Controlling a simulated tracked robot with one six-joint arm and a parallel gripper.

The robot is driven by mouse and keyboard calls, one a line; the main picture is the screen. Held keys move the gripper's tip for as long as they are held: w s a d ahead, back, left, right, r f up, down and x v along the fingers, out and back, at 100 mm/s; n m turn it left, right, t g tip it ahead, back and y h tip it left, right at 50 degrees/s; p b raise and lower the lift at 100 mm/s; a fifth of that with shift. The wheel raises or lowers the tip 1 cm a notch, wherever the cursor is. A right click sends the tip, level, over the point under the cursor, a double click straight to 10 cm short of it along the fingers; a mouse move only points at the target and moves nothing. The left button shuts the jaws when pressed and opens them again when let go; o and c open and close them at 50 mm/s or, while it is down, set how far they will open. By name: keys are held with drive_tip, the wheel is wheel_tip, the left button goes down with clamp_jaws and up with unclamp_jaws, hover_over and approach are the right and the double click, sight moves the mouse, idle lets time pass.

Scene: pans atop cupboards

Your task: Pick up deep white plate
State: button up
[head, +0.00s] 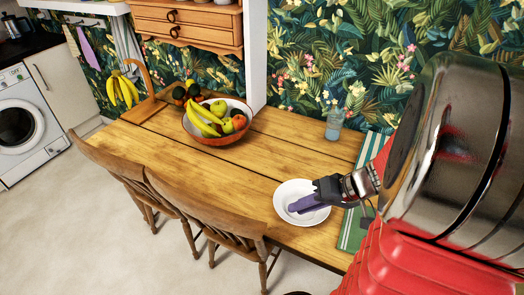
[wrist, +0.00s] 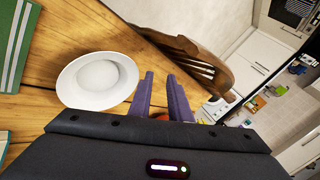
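The deep white plate (head: 287,190) lies upright on the wooden table (head: 240,165), near its front edge. It looks empty. My gripper (head: 292,207) with purple fingers overlaps the plate in the head view and hides part of its inside. In the wrist view the plate (wrist: 70,88) is left of my gripper (wrist: 162,84), with both fingers beside it. The fingers stand apart with an empty gap between them. I cannot tell how high they are above the table.
A fruit bowl (head: 214,138) stands farther back on the table. Green striped cloth (head: 350,229) lies right of the plate, and a glass (head: 334,124) stands near the wall. Wooden chairs (head: 205,205) line the front edge. The table's middle is clear.

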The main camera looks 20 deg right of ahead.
drive_tip(key=s+d+f+m+t+h, duration=0.1)
drive_tip(key=d+f+t, duration=0.1)
drive_tip(key=d, duration=0.3)
drive_tip(key=s+d+f+m+t+h, duration=0.1)
drive_tip(key=s+d+f+m+t, duration=0.1)
drive_tip(key=d, duration=0.4)
drive_tip(key=s+d+f+m+t+h, duration=0.1)
drive_tip(key=s+d+f, duration=0.1)
drive_tip(key=d+f, duration=0.2)
drive_tip(key=shift+s+d+f+m+t+h, duration=0.1)
drive_tip(key=shift+s+d+m+t+h, duration=0.1)
drive_tip(key=shift+d, duration=0.3)
drive_tip(key=shift+s+d+f+m+t+h, duration=0.1)
drive_tip(key=shift+d+m+t+h, duration=0.1)
drive_tip(key=shift+d, duration=0.3)
drive_tip(key=shift+w, duration=0.1)
drive_tip(key=x, duration=0.8)
drive_tip(key=shift+w, duration=0.1)
drive_tip(key=shift+w+f, duration=0.15)
drive_tip(key=shift+w, duration=0.05)
drive_tip(key=shift+x, duration=2.55)
drive_tip(key=shift+w+d, duration=0.1)
drive_tip(key=shift+w, duration=0.05)
